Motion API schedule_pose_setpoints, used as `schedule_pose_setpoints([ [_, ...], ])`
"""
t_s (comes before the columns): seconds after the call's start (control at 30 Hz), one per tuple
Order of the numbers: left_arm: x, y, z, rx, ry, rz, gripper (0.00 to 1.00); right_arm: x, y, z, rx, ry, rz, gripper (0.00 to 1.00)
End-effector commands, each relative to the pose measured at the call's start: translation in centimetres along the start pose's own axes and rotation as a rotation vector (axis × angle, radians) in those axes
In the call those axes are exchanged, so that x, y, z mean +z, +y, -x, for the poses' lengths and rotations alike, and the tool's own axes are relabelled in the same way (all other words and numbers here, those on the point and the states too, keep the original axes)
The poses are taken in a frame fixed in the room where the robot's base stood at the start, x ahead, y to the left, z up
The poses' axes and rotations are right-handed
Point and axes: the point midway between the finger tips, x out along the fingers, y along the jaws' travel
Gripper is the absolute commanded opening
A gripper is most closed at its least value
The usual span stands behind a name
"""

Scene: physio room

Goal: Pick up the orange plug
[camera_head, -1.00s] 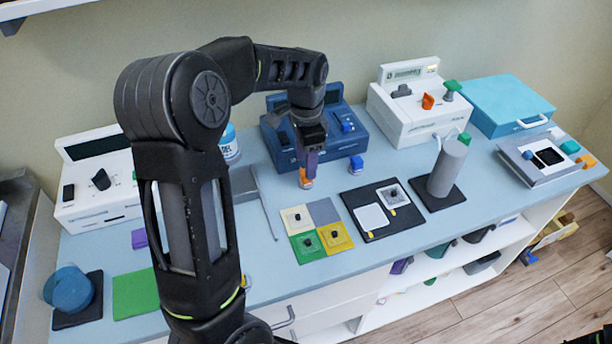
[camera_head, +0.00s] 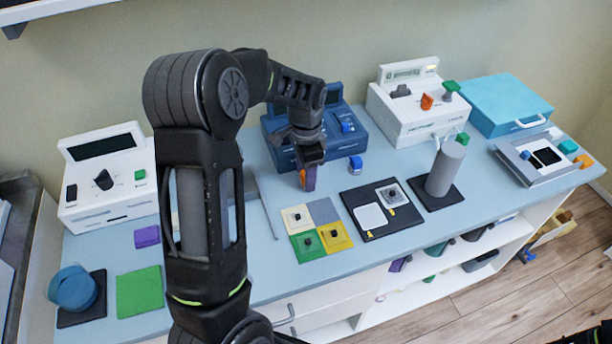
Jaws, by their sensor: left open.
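The orange plug (camera_head: 303,179) stands on the blue-grey tabletop in front of the dark blue device, mostly hidden by my left gripper; only a sliver of orange shows. My left gripper (camera_head: 308,181) points down from above, with its open jaws low at the plug. I cannot tell whether the fingers touch it.
The dark blue device (camera_head: 349,143) stands close behind the gripper. A small blue plug (camera_head: 355,166) is just to the right. Coloured tiles (camera_head: 305,247) and a black board (camera_head: 379,226) lie in front. A white device (camera_head: 397,127) stands at the back right.

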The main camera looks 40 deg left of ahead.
Motion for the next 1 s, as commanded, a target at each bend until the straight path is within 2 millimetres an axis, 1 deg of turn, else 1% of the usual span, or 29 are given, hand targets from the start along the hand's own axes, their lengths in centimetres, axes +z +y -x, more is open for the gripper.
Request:
schedule_pose_setpoints([
  [0.07,0.0,0.0,0.01,0.0,0.0,0.0,0.48,0.0,0.0,0.0,0.0,0.0,0.0,0.36],
  [0.63,0.0,0.0,0.02,0.0,0.0,0.0,0.02,-0.01,0.0,0.01,0.0,0.0,0.0,0.36],
  [0.87,-0.01,-0.01,0.05,0.0,0.0,0.0,0.01,-0.01,0.0,0.0,0.0,0.0,0.0,0.36],
  [1.0,-0.04,-0.03,0.68,-0.001,0.001,0.0,0.01,-0.02,0.05,-0.15,0.0,0.0,0.0,0.36],
])
